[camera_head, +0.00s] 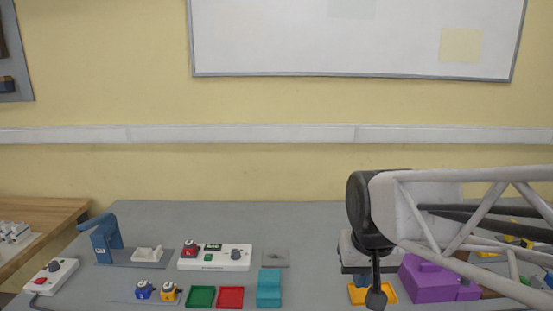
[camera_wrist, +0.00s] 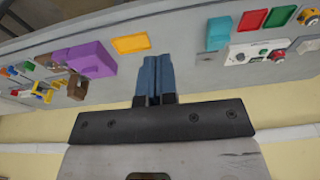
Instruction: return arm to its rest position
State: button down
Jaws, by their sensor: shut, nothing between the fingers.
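My gripper shows in the wrist view (camera_wrist: 153,80) with its two blue fingers together, shut and empty. It hangs above the grey table (camera_head: 325,240), apart from the things on it. In the head view my arm comes in from the right, and its dark wrist joint and white frame hide most of the gripper. A yellow tray (camera_head: 387,293) lies beneath and beside the gripper in the head view, and it also shows just beyond the fingertips in the wrist view (camera_wrist: 130,44).
A purple box (camera_head: 430,280) stands right of the yellow tray. A teal block (camera_head: 269,288), red tray (camera_head: 230,297), green tray (camera_head: 201,297) and white control box (camera_head: 215,262) sit to the left. A blue clamp (camera_head: 105,240) stands far left. The table's middle back is clear.

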jog(key=s+d+f, duration=0.2)
jog(key=s+d, duration=0.1)
jog(key=s, duration=0.6)
jog(key=shift+s+f, duration=0.15)
dwell(3.9)
